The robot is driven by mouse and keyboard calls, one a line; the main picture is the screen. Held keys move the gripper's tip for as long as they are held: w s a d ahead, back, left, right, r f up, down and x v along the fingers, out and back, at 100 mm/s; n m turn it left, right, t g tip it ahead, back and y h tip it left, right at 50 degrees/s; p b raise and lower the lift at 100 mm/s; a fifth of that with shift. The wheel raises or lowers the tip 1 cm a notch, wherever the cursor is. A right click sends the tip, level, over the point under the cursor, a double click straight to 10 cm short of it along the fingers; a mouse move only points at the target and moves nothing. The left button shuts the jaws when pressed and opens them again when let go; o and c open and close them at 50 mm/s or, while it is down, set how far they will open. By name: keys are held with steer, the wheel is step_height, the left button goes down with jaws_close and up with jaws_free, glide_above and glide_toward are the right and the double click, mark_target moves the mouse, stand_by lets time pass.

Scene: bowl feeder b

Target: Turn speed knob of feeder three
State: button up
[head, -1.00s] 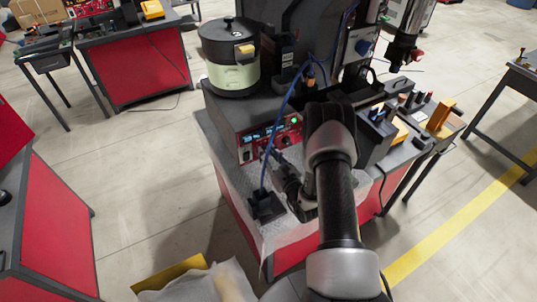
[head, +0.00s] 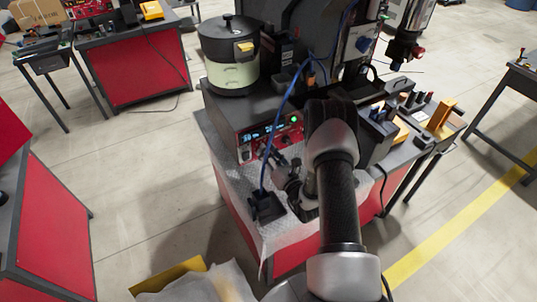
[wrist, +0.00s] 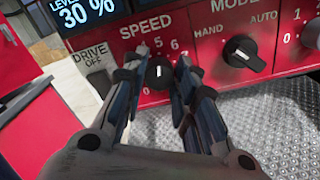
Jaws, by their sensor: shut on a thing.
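The speed knob (wrist: 159,72) is a small black knob under the word SPEED on a red control panel, with numbers around it, in the wrist view. My gripper (wrist: 159,76) has its two fingers on either side of the knob and is shut on it. The knob's front still shows between the fingertips. In the head view the red panel (head: 271,137) is on the front of the feeder's base, and my gripper (head: 268,154) reaches it from the front. The knob itself is hidden or too small to make out there.
A black mode knob (wrist: 241,53) marked HAND and AUTO is right of the speed knob. A DRIVE OFF label (wrist: 91,54) and a display reading 30 % (wrist: 82,12) are at left. A blue cable (head: 279,122) hangs beside my gripper. The feeder bowl (head: 230,58) stands above.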

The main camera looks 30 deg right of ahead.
stand_by(0.4)
steer(key=o, duration=1)
steer(key=shift+o, duration=0.2)
steer(key=s, duration=1.2)
steer(key=shift+d, duration=0.15)
